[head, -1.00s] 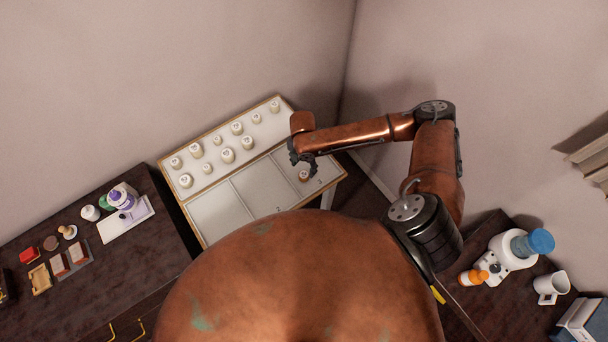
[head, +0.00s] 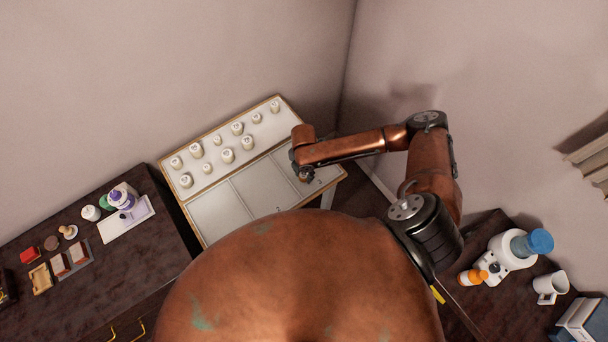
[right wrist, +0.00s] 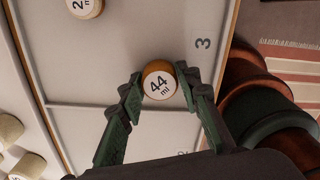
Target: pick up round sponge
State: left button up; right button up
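A small round jar (right wrist: 160,82) with a white "44 ml" label and a tan rim is in the tray compartment marked 3. My right gripper (right wrist: 161,84) has its fingertips on both sides of it, seemingly touching it. In the head view, the right gripper (head: 302,173) reaches down into the right end of the tray and partly hides the jar. A flat brown disc (head: 50,243), possibly the round sponge, lies on the dark left-hand table, far from this gripper. My left gripper is not in view.
The white tray (head: 215,215) has several cream jars (head: 228,156) in its back part. Its other front compartments look empty. The left table holds a purple-topped bottle (head: 122,196), a red block (head: 30,255) and small boxes. A blue-topped dispenser (head: 517,248) and white mug (head: 551,287) stand at right.

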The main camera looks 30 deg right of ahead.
jog(key=c, duration=0.3)
jog(key=shift+c, duration=0.2)
